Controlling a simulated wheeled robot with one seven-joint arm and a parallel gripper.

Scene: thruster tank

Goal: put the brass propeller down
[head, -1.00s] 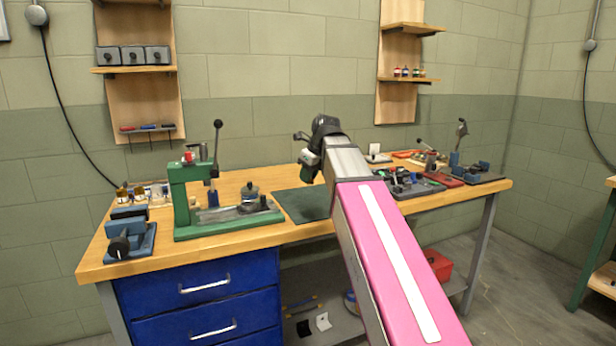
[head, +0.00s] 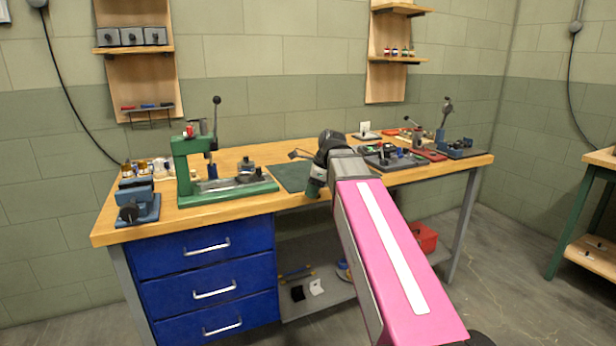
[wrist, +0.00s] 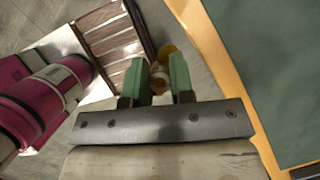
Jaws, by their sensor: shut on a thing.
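My gripper (wrist: 158,80) shows in the wrist view with two green fingers. They are shut on the brass propeller (wrist: 166,52), of which only a small yellow-brown part shows between and beyond the fingers. The rest of it is hidden. In the head view my gripper (head: 315,186) hangs at the front edge of the workbench, just in front of the dark green mat; the propeller cannot be made out there. In the wrist view the mat (wrist: 275,60) lies to the right, with grey floor beyond the fingers.
The wooden workbench (head: 232,212) carries a green lever press (head: 183,170) and a blue vise (head: 138,203) at left. A parts tray (head: 385,157) and a red-based tool (head: 432,155) stand at right. Wall shelves are behind. The mat (head: 290,178) looks clear where visible.

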